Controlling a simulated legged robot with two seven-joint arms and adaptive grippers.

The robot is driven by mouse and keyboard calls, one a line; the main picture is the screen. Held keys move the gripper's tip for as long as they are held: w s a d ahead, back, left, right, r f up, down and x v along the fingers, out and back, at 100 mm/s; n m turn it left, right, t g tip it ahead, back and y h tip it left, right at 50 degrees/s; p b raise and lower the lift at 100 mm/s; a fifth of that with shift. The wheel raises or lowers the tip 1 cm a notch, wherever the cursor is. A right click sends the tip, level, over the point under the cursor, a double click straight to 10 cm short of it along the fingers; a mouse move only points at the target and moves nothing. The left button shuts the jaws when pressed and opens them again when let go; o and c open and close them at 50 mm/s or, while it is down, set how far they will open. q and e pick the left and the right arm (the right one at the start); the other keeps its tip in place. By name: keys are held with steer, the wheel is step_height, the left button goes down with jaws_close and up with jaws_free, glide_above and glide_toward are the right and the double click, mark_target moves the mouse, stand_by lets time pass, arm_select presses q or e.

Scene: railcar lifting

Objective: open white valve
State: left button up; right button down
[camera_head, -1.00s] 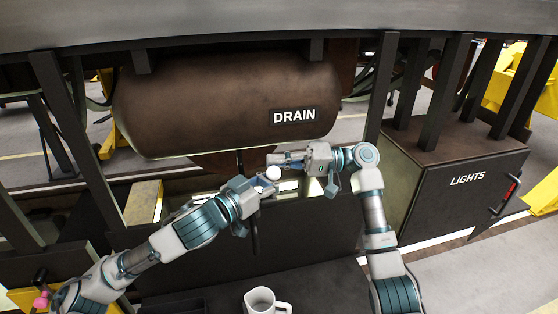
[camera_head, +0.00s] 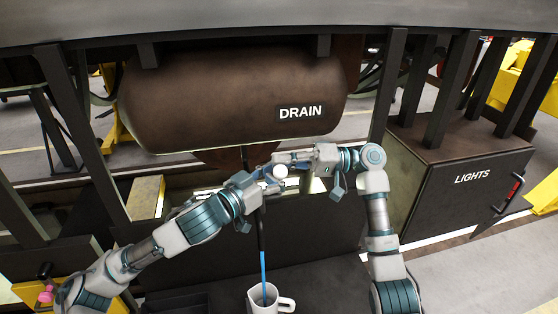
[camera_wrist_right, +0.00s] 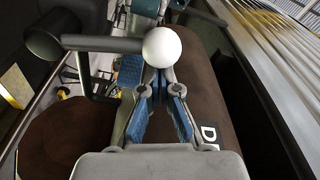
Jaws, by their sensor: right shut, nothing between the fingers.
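The valve's white ball knob (camera_head: 279,171) sits under the brown tank, among my two grippers. In the right wrist view the knob (camera_wrist_right: 162,47) caps a dark lever (camera_wrist_right: 100,44). My right gripper (camera_wrist_right: 162,76) is shut with its blue-padded fingertips right at the knob; nothing is between them, and whether they touch it is unclear. My left gripper (camera_head: 258,182) is by the drain pipe, left of the knob; its fingers are too hidden to tell their state.
The brown tank (camera_head: 220,105) with a DRAIN label hangs above my grippers. A dark LIGHTS box (camera_head: 455,190) stands at the right. Dark posts frame the space on both sides, and a steel beam crosses the top.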

arm_select(q)
steer(key=shift+s+d+r, duration=0.1)
steer(key=shift+s+d, duration=0.1)
